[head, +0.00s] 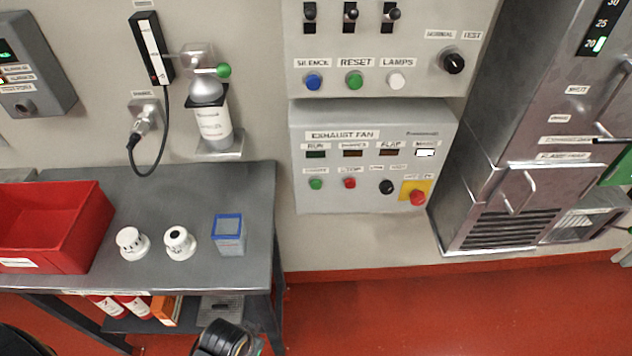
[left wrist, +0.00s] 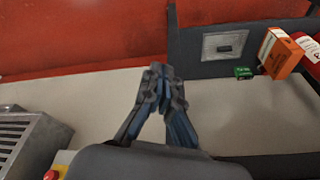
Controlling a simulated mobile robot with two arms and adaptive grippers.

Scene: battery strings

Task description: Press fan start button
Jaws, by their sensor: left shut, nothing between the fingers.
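The exhaust fan panel (head: 330,165) is a grey box on the wall in the head view. Its green button (head: 315,184), under a small label too blurred to read surely, sits at the lower left of the panel. A red button (head: 349,183) labelled stop is to its right. My left gripper (left wrist: 160,72) is shut and empty in the left wrist view, with its fingertips together in front of the wall and away from the buttons. In the head view only a dark part of my arm shows at the bottom edge. My right gripper is not in view.
A black selector (head: 386,187) and a red mushroom button (head: 417,197) on yellow are on the same panel; the red one shows in the left wrist view (left wrist: 51,175). A grey table (head: 190,192) with a red bin (head: 50,222) stands left. Red floor below the panel is clear.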

